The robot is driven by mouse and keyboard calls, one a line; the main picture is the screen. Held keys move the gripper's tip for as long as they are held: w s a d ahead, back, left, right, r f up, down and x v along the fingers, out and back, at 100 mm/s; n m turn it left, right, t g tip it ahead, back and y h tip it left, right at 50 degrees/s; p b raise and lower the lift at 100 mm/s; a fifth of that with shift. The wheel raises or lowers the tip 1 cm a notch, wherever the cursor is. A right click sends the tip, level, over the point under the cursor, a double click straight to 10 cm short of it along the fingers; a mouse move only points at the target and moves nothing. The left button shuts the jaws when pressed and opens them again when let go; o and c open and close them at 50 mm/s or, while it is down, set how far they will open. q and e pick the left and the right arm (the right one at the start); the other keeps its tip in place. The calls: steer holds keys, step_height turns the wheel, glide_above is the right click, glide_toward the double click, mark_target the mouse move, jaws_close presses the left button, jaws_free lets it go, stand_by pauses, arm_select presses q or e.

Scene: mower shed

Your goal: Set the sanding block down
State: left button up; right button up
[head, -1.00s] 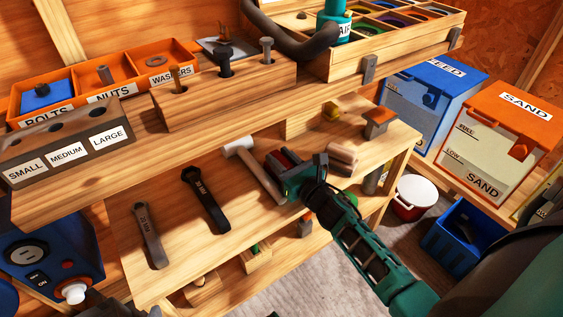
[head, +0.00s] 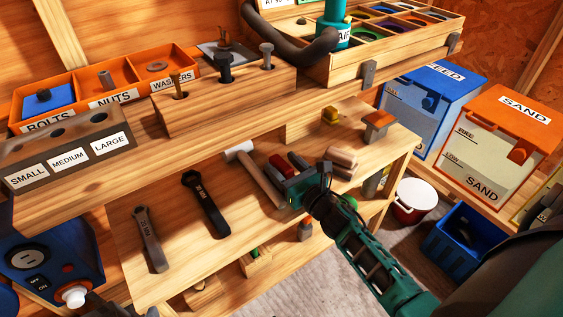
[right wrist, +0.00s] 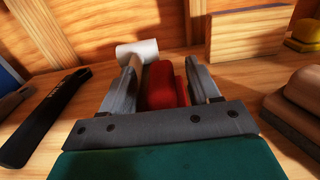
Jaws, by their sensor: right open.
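My right gripper (head: 291,183) is open at the work shelf. In the right wrist view its two fingers (right wrist: 174,88) stand apart on either side of a red object (right wrist: 160,84), with a gap at the left finger. The same red object (head: 281,166) lies on the shelf in the head view. A rounded wooden block with a dark underside, which looks like the sanding block (head: 342,157), rests on the shelf to the right of the gripper. It also shows at the right of the right wrist view (right wrist: 302,92). My left gripper cannot be made out.
A white-headed mallet (head: 240,151) and two dark wrenches (head: 206,203) lie left of the gripper. The upper shelf (head: 90,190) overhangs the back.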

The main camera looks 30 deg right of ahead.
steer(key=s+p, duration=0.1)
steer(key=s, duration=0.9)
steer(key=shift+s+d, duration=0.35)
steer(key=shift+d, duration=0.05)
